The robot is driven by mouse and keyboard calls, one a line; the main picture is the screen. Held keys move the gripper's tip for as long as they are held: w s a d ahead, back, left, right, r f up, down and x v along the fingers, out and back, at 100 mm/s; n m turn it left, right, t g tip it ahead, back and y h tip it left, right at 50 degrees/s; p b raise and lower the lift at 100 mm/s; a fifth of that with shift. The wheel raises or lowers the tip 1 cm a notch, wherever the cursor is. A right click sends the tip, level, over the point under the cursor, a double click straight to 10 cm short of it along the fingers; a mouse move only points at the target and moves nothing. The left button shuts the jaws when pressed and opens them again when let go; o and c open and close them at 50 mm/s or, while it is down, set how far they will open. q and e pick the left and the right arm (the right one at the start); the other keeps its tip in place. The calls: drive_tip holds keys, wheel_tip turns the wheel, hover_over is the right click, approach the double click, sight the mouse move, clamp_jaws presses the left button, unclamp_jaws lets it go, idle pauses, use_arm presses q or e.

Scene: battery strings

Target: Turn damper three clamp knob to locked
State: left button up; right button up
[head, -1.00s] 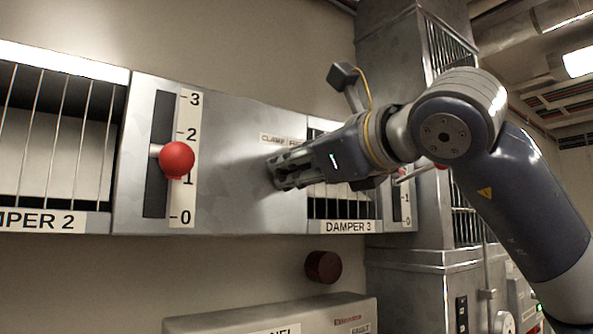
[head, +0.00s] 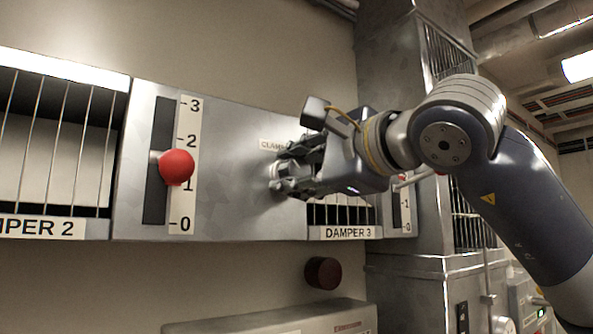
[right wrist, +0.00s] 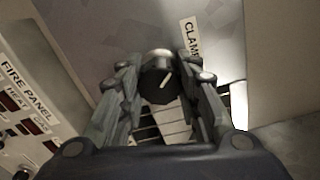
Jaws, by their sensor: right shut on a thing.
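The damper three clamp knob shows in the right wrist view as a dark round knob (right wrist: 160,80) with a pale pointer line and a lighter top. My right gripper (right wrist: 162,88) has one finger on each side of it and is shut on it. In the head view the right gripper (head: 280,178) is against the grey panel, left of the damper 3 grille (head: 340,215), and its fingers mostly hide the knob. The clamp label (right wrist: 190,38) is partly visible beside the knob; its locked marking cannot be read. My left gripper is not in view.
A red ball lever (head: 177,167) stands between 1 and 2 on the scale left of my right gripper. A dark red round knob (head: 323,272) sits on the wall below. The fire panel (right wrist: 28,105) is at the left in the right wrist view.

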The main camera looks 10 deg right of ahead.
drive_tip(key=shift+a+f+n, duration=0.1)
drive_tip(key=shift+f+n, duration=0.05)
drive_tip(key=shift+n, duration=0.25)
drive_tip(key=o, duration=1.1)
drive_tip(key=shift+c, duration=0.2)
drive_tip(key=shift+o, duration=0.3)
drive_tip(key=shift+s+f, duration=0.1)
drive_tip(key=shift+s, duration=0.3)
drive_tip(key=v, duration=1.1)
drive_tip(key=shift+w, duration=0.15)
drive_tip(key=shift+s+d+r, duration=0.2)
drive_tip(key=shift+s+d, duration=0.1)
